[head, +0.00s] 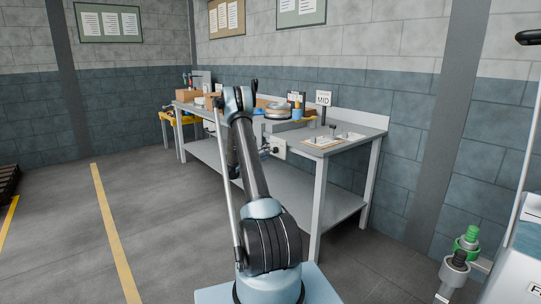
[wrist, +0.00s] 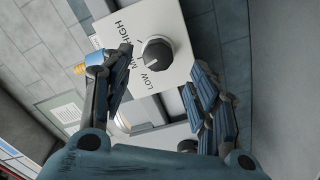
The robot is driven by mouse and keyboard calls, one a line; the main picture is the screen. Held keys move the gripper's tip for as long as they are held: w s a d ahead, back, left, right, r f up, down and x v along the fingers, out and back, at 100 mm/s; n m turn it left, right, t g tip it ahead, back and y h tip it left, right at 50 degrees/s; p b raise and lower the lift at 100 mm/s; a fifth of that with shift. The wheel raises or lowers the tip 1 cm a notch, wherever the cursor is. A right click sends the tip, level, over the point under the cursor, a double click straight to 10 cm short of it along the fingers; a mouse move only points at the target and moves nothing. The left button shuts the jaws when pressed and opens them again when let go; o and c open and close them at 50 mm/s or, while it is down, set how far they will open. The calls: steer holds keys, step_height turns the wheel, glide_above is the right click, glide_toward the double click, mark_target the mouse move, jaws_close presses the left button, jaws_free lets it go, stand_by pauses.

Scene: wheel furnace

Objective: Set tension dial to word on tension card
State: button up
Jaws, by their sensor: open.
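The tension dial (wrist: 156,52) is a dark round knob on a white plate (wrist: 172,20) in the wrist view. LOW, MID and HIGH are printed beside the knob; I cannot tell for sure which word its pointer faces. My gripper (wrist: 161,72) is open, with one finger on each side of the knob, and I see no contact. A white card reading MID (head: 323,98) stands at the back of the bench.
Green and grey fittings (head: 467,240) stick out at the lower right.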

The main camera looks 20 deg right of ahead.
steer(key=v, duration=0.6)
steer(key=shift+a, duration=0.3)
steer(key=n, duration=1.6)
glide_toward(275, 150)
steer(key=w+f+x, duration=0.1)
steer(key=x, duration=0.8)
steer(key=shift+w, duration=0.4)
steer(key=shift+a+f, duration=0.1)
steer(key=shift+a, duration=0.05)
steer(key=c, duration=1)
